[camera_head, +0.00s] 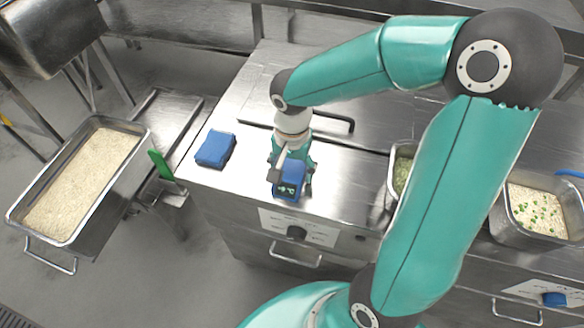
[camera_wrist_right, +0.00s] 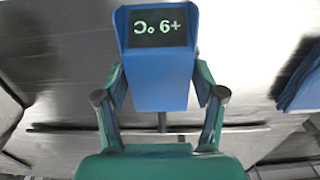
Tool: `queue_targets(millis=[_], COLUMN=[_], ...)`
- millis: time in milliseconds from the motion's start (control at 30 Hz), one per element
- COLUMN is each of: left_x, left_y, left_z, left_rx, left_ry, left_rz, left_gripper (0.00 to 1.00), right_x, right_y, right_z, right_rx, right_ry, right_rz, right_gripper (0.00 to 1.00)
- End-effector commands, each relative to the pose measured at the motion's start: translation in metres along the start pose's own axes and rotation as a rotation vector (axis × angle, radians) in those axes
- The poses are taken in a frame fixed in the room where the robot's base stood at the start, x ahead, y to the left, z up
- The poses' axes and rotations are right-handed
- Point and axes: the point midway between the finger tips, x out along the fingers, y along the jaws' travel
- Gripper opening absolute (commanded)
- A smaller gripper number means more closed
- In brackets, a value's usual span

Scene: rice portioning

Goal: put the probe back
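My right gripper (camera_head: 291,184) is shut on the blue probe (camera_head: 289,191) over the steel counter. In the right wrist view the probe (camera_wrist_right: 165,70) sits between the two teal fingers (camera_wrist_right: 160,95), its dark display lit with green characters that appear upside down. A thin stem shows below its body. A blue block (camera_head: 215,149), perhaps the probe's holder, lies on the counter left of the gripper and apart from it. A blue shape (camera_wrist_right: 302,80) at the right edge of the wrist view looks like this block. My left gripper is not in view.
The steel counter (camera_head: 252,140) is bare between block and gripper. A pan of rice (camera_head: 140,128) stands at the left, with a green handle (camera_head: 160,165) near it. Pans with green food (camera_head: 402,172) and rice with peas (camera_head: 536,209) stand at the right, partly behind my arm.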

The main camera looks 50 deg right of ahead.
Motion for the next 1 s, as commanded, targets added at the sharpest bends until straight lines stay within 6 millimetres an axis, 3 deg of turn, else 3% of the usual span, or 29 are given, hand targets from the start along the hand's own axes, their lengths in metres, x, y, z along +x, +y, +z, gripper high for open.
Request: queue_targets(millis=[467, 667, 1000], left_x=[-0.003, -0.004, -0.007], left_y=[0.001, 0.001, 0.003], left_z=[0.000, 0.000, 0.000], left_rx=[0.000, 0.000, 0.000], left_ry=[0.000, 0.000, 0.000], left_rz=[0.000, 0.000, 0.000], left_gripper=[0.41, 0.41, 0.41], right_x=[-0.005, -0.033, -0.099], right_y=[0.000, 0.000, 0.000], right_z=[0.000, -0.001, 0.000], right_rx=[0.001, 0.001, 0.001], right_ry=[0.001, 0.004, 0.002], right_rz=[-0.001, -0.005, -0.004], right_gripper=[0.83, 0.83, 0.83])
